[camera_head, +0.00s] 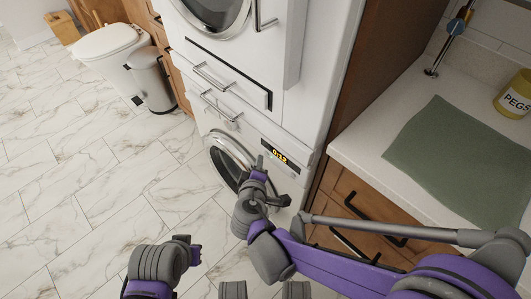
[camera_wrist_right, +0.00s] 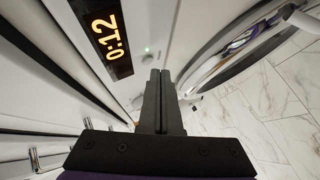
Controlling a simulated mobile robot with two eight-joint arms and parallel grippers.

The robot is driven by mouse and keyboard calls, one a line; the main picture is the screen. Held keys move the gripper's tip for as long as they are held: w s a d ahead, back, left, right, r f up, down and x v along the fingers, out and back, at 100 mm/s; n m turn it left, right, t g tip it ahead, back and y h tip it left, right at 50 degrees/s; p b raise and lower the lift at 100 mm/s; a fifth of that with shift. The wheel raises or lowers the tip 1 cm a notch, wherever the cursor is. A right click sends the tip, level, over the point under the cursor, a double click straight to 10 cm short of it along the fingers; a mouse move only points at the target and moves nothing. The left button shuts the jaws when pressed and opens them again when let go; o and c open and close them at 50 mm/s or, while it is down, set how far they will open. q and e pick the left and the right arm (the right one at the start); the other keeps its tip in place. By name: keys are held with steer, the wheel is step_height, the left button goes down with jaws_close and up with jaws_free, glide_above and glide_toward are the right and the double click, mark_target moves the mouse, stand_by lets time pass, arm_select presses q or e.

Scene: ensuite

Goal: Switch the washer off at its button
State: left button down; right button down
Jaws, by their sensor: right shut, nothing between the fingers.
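The washer (camera_head: 216,133) is the lower white front-loader, with a round door and a lit display (camera_head: 279,156) reading 0:12. My right gripper (camera_head: 259,163) is shut and empty in front of the panel. My left gripper (camera_head: 195,254) is low, away from the washer.
A white machine with its own round door (camera_head: 213,10) sits above, with bar handles (camera_head: 212,77) between. Right is a counter (camera_head: 366,153) with a green mat (camera_head: 460,160) and a yellow PEGS tin (camera_head: 515,95). A bin (camera_head: 152,80) and toilet (camera_head: 108,42) stand left; the marble floor is clear.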

steer(key=shift+w+d, duration=0.25)
steer(key=shift+d, duration=0.05)
steer(key=shift+w+d, duration=0.1)
steer(key=shift+w, duration=0.05)
stand_by(0.5)
steer(key=shift+s+a, duration=0.45)
steer(key=shift+s+a, duration=0.1)
steer(key=s+a+p, duration=0.1)
steer(key=s+a, duration=0.3)
stand_by(0.6)
stand_by(2.1)
